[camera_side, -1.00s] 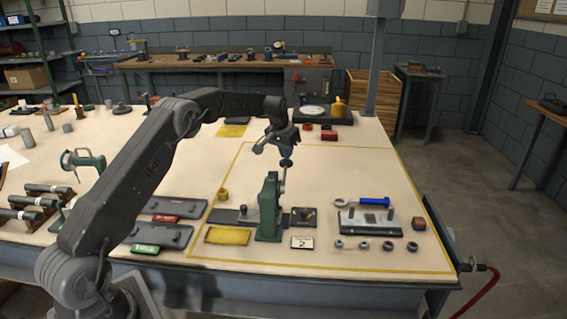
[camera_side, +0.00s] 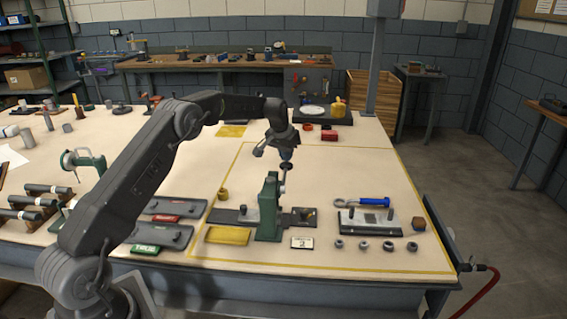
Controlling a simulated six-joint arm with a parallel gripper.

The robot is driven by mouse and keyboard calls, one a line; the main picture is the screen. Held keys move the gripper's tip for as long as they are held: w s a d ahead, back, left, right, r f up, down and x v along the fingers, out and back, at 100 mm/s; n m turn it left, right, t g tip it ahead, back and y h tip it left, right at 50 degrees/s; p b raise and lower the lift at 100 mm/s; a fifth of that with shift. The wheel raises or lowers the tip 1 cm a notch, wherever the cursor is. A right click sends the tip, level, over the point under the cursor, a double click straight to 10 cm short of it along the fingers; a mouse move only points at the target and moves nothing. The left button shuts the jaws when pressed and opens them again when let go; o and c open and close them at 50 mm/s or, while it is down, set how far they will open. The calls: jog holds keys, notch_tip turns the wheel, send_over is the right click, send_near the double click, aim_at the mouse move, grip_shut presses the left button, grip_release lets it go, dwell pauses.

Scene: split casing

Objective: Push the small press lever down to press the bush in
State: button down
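The small green press (camera_side: 268,208) stands upright inside the yellow outline near the front of the bench. Its lever (camera_side: 283,184) rises on the press's right side to a dark knob (camera_side: 286,167). My gripper (camera_side: 286,159) points down right at the knob and seems to touch it. The fingers are too small and dark to show whether they are open or closed. A dark base plate (camera_side: 299,217) lies at the foot of the press. I cannot make out the bush in the press.
A fixture plate (camera_side: 370,222) with a blue-handled tool (camera_side: 372,201) behind it lies to the right, with several small rings in front.

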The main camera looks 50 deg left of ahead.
jog(key=shift+a+f, duration=0.1)
jog(key=shift+f, duration=0.8)
dwell(1.4)
notch_tip(320, 180, up, 11)
dwell(1.3)
jog(key=shift+r, duration=0.1)
